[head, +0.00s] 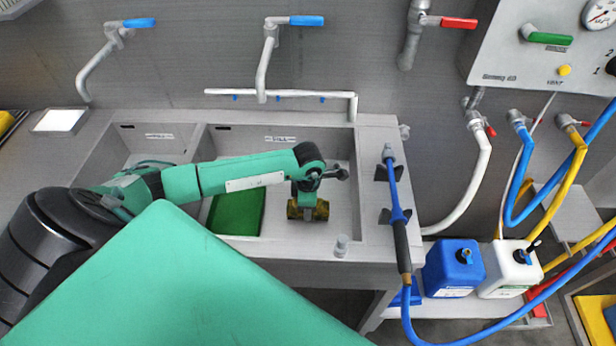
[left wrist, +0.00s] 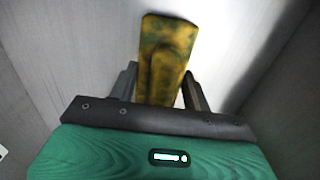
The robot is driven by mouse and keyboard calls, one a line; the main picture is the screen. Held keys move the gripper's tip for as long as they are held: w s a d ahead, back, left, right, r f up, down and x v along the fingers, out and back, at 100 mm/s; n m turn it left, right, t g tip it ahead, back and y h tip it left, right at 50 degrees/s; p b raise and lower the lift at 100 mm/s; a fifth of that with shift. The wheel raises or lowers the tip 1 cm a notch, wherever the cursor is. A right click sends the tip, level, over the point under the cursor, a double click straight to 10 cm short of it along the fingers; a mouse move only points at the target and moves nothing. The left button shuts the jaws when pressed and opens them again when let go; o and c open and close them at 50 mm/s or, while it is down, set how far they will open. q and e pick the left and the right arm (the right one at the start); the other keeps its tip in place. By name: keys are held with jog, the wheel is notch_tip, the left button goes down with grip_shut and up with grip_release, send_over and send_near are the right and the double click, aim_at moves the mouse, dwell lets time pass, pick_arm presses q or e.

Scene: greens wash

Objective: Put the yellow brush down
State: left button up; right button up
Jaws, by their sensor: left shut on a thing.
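The yellow brush (left wrist: 165,55), stained with dark green patches, sits between the two fingers of my left gripper (left wrist: 162,88) in the left wrist view. In the head view my left arm reaches in from the left over the sink, and the left gripper (head: 307,193) points down inside the right basin. The brush (head: 308,211) shows there below the gripper, low in the basin. I cannot tell whether it touches the basin floor. My right gripper is not in view.
A green board (head: 237,210) lies in the right basin, left of the brush. Blue (head: 453,268) and white (head: 510,268) canisters stand on a lower shelf to the right. Taps hang above the basins.

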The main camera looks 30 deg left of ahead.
pick_arm(q)
jog(key=shift+f, duration=0.1)
jog(key=shift+f+b, duration=0.15)
jog(key=shift+b, duration=0.15)
jog(key=o, duration=1)
jog(key=shift+o, duration=0.2)
jog(key=shift+r, duration=0.2)
jog(key=shift+r+p, duration=0.2)
jog(key=shift+p, duration=0.2)
notch_tip(320, 180, up, 10)
jog(key=shift+r+b, duration=0.25)
jog(key=shift+b, duration=0.9)
jog(key=shift+r, duration=0.65)
